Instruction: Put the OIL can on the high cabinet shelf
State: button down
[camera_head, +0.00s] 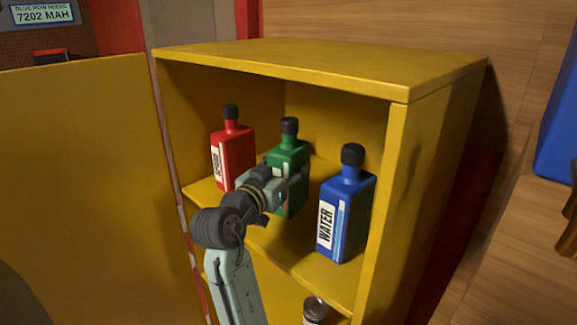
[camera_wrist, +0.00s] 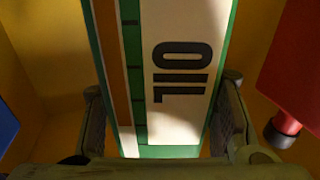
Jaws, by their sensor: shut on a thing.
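The OIL can is a green bottle (camera_head: 289,155) with a black cap, upright in the open yellow cabinet (camera_head: 400,92). It is on the upper shelf (camera_head: 312,275), or just above it; its contact with the shelf is not clear. My gripper (camera_head: 286,178) reaches in from the front and is shut on the can's body, hiding part of its front. In the wrist view the can's OIL label (camera_wrist: 180,70) fills the space between the two fingers of my gripper (camera_wrist: 163,92).
A red bottle (camera_head: 232,155) stands left of the can and a blue WATER bottle (camera_head: 345,210) stands right of it, on the same shelf. A dark-capped container (camera_head: 315,308) is below. The yellow cabinet door (camera_head: 75,180) stands open at left.

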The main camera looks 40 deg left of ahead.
jog(key=c, duration=0.9)
grip_release()
jog(key=o, duration=0.3)
jog(key=shift+o, duration=0.6)
jog(key=shift+f, duration=0.15)
jog(key=o, duration=0.5)
jog(key=shift+s, duration=0.1)
jog(key=shift+s+d+r, duration=0.1)
jog(key=shift+s+d, duration=0.2)
jog(key=shift+s, duration=1.3)
jog(key=shift+s+d+r, duration=0.1)
jog(key=shift+s+d, duration=0.15)
jog(key=shift+s, duration=1.4)
jog(key=shift+s+d+r, duration=0.1)
jog(key=shift+s+d, duration=0.2)
jog(key=shift+s, duration=1.3)
